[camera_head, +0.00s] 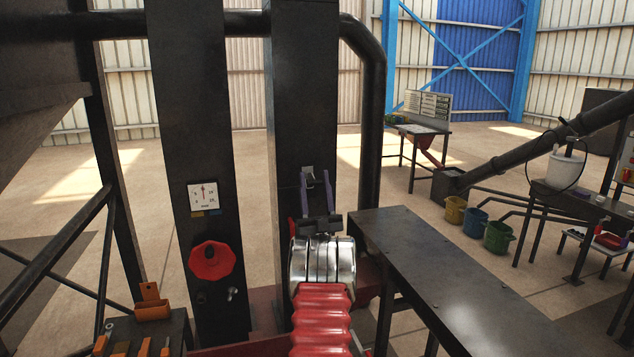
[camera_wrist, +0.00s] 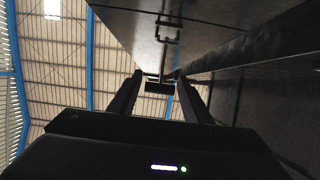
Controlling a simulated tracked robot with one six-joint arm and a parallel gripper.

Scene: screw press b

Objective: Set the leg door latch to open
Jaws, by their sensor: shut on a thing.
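The leg door latch (camera_head: 308,171) is a small grey piece on the front of the right dark column (camera_head: 303,90). My gripper (camera_head: 315,178) reaches up to it with two purple fingers, one on each side. In the wrist view, the fingertips (camera_wrist: 160,82) close around a small dark latch part (camera_wrist: 158,87) near the column face. My gripper is shut on this latch. The fingers partly hide it, and I cannot tell its exact setting.
A red octagonal knob (camera_head: 212,261) and a white dial gauge (camera_head: 203,195) are on the left column (camera_head: 190,120). A dark bench (camera_head: 455,285) stands close on the right. An orange tool holder (camera_head: 152,303) is at the lower left. A bracket (camera_wrist: 168,28) shows farther along the column.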

